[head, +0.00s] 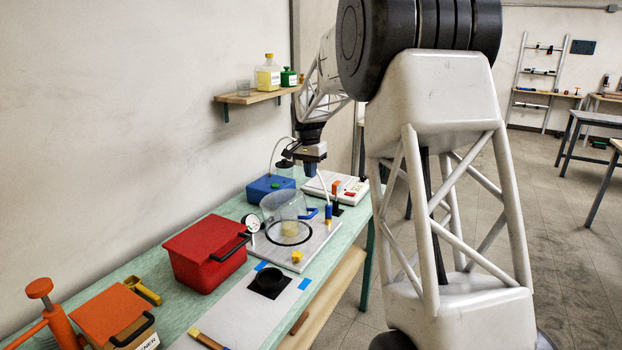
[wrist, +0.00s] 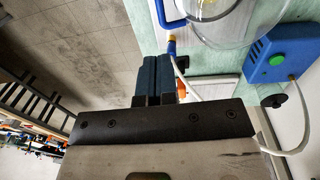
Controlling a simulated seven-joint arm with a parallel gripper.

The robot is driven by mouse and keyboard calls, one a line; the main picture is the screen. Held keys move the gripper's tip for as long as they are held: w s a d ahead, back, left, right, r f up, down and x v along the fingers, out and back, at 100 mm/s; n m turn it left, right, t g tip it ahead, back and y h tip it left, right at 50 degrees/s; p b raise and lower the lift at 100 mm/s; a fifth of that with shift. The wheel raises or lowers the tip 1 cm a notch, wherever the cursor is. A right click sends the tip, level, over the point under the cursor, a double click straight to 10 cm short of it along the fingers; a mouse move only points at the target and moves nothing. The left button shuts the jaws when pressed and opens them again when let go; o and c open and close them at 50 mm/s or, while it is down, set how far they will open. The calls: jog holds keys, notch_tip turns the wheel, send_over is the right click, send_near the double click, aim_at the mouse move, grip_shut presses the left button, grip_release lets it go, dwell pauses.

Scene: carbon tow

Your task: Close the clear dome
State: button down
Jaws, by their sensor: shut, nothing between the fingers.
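The clear dome (head: 281,203) stands tilted open over a pale base plate (head: 318,236) with a black ring. Its blue handle (head: 309,213) is on its right side. A pale yellow piece (head: 290,228) sits inside the ring. My gripper (head: 310,172) is shut and empty, above and beyond the dome, apart from it. In the wrist view, my gripper (wrist: 153,60) shows two dark blue fingers together. There the dome (wrist: 232,22) and its blue handle (wrist: 165,20) are at the top, ahead of the fingertips.
A blue box (head: 268,188) with a white hose stands behind the dome, and a white panel (head: 336,184) is at the far right. A gauge (head: 251,224) and a red case (head: 205,252) are to its left. A blue-and-yellow hose fitting (head: 328,212) stands near the handle.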

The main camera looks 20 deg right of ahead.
aim_at(314, 214)
jog(key=f, duration=1.3)
jog(key=shift+s+d, duration=0.25)
jog(key=shift+s, duration=0.05)
jog(key=shift+s+d+f, duration=0.15)
jog(key=shift+s+f, duration=0.1)
jog(key=shift+f, duration=0.2)
jog(key=shift+t+y, duration=0.5)
jog(key=shift+s+d+f, duration=0.25)
jog(key=shift+f, duration=0.6)
jog(key=shift+s+d+f, duration=0.25)
jog(key=shift+f, duration=0.55)
jog(key=shift+s+d+f, duration=0.25)
jog(key=shift+f, duration=0.6)
notch_tip(314, 214, up, 15)
jog(key=s+d, duration=0.1)
jog(key=shift+s+d+f, duration=0.2)
jog(key=shift+s+d, duration=0.05)
jog(key=shift+d, duration=0.1)
jog(key=shift+s, duration=0.1)
